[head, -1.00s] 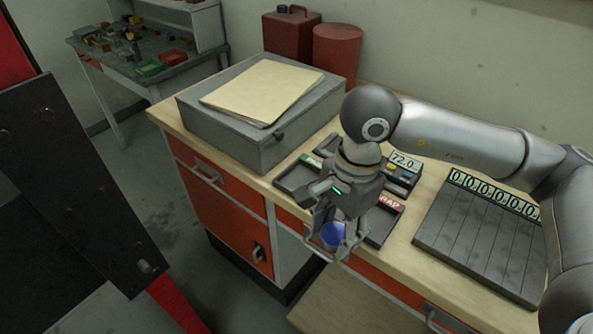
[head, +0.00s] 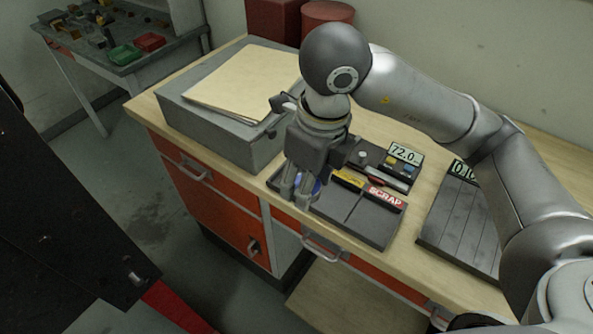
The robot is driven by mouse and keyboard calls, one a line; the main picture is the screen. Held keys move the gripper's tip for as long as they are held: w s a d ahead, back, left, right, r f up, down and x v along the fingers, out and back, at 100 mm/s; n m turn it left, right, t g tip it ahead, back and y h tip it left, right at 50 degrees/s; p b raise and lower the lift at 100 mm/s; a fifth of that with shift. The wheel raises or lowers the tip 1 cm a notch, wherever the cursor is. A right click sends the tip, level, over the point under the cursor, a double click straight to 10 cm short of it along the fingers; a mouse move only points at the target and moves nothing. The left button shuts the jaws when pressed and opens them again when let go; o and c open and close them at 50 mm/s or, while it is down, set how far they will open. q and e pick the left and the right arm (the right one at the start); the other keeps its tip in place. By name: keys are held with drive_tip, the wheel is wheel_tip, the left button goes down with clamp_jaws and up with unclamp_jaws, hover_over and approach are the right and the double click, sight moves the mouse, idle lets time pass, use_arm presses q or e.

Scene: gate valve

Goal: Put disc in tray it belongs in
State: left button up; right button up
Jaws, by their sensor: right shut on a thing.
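My right gripper (head: 301,195) is shut on a blue disc (head: 317,188), which shows only in part between and behind the fingers. The gripper points down over the left end of a row of dark, shallow trays on the bench. The gripper hides most of the left tray there. The middle tray (head: 337,203) has a yellow label and looks empty. The right tray (head: 372,222) has a red label reading SCRAP and looks empty. I cannot tell whether the disc touches the left tray. My left gripper is not in view.
A gauge with a display reading 72.0 (head: 405,154) stands behind the trays. A slotted dark rack (head: 459,222) with number labels lies to the right, partly behind my arm. A grey box (head: 215,134) with folders on top stands left of the gripper.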

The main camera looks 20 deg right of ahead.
drive_tip(key=w+f+p, duration=0.1)
drive_tip(key=w+f, duration=0.1)
drive_tip(key=w, duration=0.2)
drive_tip(key=w+d+f+p, duration=0.1)
drive_tip(key=w+f, duration=0.2)
drive_tip(key=w+d+f+p, duration=0.1)
drive_tip(key=w+f, duration=0.2)
drive_tip(key=w, duration=0.1)
drive_tip(key=shift+w+d+f, duration=0.15)
drive_tip(key=shift+w+f, duration=0.05)
drive_tip(key=shift+w, duration=0.1)
drive_tip(key=shift+w+f, duration=0.2)
drive_tip(key=shift+f, duration=0.05)
drive_tip(key=f+p, duration=0.2)
drive_tip(key=f, duration=0.1)
drive_tip(key=shift+w, duration=0.2)
drive_tip(key=shift+f, duration=0.2)
drive_tip(key=shift+f, duration=0.1)
